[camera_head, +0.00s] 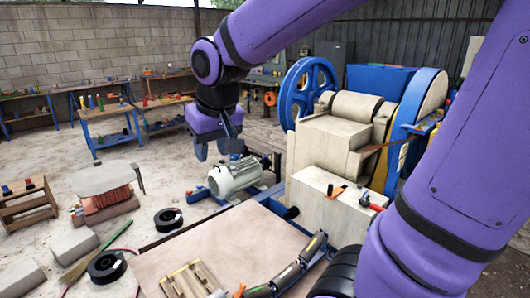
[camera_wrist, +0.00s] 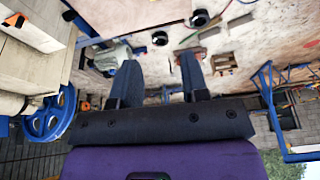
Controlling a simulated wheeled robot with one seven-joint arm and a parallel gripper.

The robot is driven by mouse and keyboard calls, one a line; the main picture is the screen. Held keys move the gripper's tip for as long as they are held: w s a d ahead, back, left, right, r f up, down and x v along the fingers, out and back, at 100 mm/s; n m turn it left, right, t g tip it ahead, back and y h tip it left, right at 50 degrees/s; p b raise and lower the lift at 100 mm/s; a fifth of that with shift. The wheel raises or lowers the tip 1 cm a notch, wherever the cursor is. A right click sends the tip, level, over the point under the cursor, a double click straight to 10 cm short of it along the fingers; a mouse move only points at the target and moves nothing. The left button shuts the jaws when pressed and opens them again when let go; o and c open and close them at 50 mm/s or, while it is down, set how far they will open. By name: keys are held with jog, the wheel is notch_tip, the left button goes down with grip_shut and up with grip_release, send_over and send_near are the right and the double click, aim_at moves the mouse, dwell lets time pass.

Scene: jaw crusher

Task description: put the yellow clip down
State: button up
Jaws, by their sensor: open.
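My gripper (camera_head: 217,150) hangs over the yard floor, above and behind the pale motor (camera_head: 235,177). In the wrist view its two fingers (camera_wrist: 160,80) stand wide apart, and nothing shows between them. I cannot make out a yellow clip for sure in either view. A small tan and yellow wooden piece (camera_head: 186,280) lies on the front plywood table top (camera_head: 225,248); I cannot tell whether a clip is part of it.
The jaw crusher with its blue flywheel (camera_head: 309,92) stands to the right. A pale block (camera_head: 330,212) with small orange and red items is in front of it. Black coils (camera_head: 168,219) lie on the floor. Blue-legged workbenches (camera_head: 108,113) stand at the back left.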

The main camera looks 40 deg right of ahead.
jog(key=s+d+r+n+t, duration=0.1)
jog(key=s+d+r, duration=0.1)
jog(key=s, duration=1.1)
jog(key=shift+s+r+t, duration=0.25)
jog(key=shift+r+t, duration=0.05)
jog(key=shift+r, duration=0.05)
